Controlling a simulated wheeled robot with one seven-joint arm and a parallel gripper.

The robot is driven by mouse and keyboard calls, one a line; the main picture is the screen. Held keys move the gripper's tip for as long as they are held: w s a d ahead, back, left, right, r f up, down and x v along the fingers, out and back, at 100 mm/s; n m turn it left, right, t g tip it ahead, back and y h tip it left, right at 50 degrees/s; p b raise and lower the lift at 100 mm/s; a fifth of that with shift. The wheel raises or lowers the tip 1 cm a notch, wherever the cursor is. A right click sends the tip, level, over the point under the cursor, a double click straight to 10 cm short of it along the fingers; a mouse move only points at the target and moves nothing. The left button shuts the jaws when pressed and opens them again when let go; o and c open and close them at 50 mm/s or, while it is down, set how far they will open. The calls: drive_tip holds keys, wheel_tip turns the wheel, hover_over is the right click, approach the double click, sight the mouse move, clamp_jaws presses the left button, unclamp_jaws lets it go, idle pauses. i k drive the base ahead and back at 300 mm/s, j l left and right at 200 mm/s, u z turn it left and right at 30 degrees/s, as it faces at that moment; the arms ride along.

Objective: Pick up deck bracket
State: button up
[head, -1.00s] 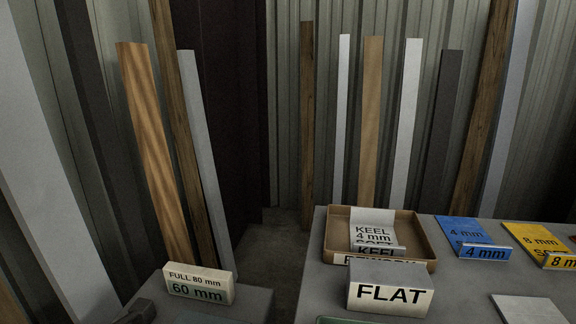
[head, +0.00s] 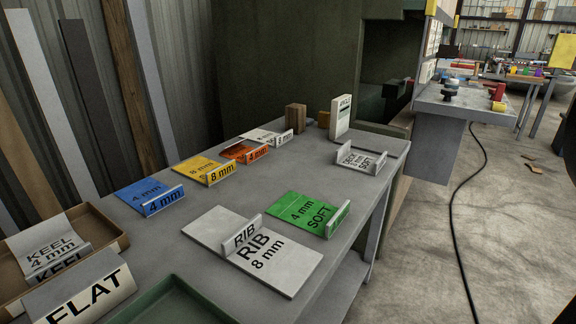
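A white bracket (head: 362,157) lies near the far right end of the grey table in the head view. It has a flat plate and a raised lip, and its small print seems to read DECK and SOFT. Its surroundings on the table top are mostly clear. My gripper is not in view, so its place relative to the bracket does not show.
The grey table (head: 187,222) also bears a white RIB bracket (head: 280,270), a green bracket (head: 290,208), blue (head: 140,190), yellow (head: 196,167) and orange (head: 237,150) brackets. A tan tray (head: 108,224) holds the KEEL bracket. Open floor (head: 420,260) lies right; a black cable (head: 455,210) crosses it.

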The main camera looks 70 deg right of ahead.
sight(365, 164)
drive_tip(key=z, duration=1.75)
